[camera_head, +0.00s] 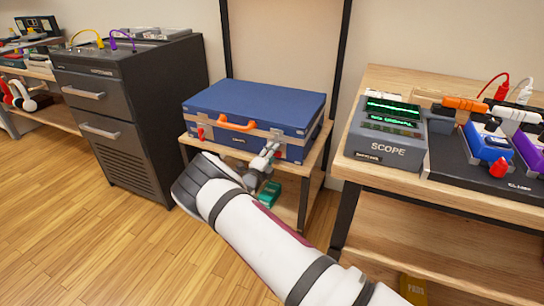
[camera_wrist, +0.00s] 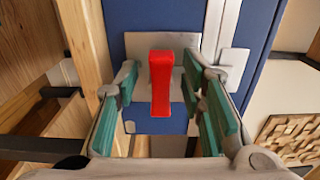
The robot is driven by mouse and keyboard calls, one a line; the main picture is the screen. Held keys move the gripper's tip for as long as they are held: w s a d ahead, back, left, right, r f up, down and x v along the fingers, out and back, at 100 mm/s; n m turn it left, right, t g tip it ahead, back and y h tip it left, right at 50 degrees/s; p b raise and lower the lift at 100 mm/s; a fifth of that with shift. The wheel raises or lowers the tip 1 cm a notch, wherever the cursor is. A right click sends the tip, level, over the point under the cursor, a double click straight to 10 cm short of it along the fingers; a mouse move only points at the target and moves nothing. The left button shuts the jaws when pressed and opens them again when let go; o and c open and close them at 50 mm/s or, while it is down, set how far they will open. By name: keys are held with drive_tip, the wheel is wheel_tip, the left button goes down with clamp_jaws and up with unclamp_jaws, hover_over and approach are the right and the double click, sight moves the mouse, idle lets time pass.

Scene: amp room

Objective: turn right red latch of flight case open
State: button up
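The blue flight case (camera_head: 255,105) lies closed on a low wooden stand. Its right red latch (camera_wrist: 160,82) sits on a metal plate in the wrist view and stands out as an upright bar. In the head view my gripper (camera_head: 270,152) is at the right part of the case front, and the latch is mostly hidden behind it. In the wrist view my gripper (camera_wrist: 163,110) is open, with a teal-padded finger on each side of the latch and gaps between. The left red latch (camera_head: 200,133) and the orange handle (camera_head: 237,124) are farther left.
The wooden stand (camera_head: 313,158) holds the case, with a green box (camera_head: 269,194) on its lower shelf. A dark drawer cabinet (camera_head: 130,110) stands to the left. A wooden bench (camera_head: 450,190) with a scope (camera_head: 388,135) stands close on the right. Open floor lies at front left.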

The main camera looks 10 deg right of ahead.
drive_tip(key=shift+w+d, duration=0.1)
drive_tip(key=shift+c, duration=0.5)
clamp_jaws()
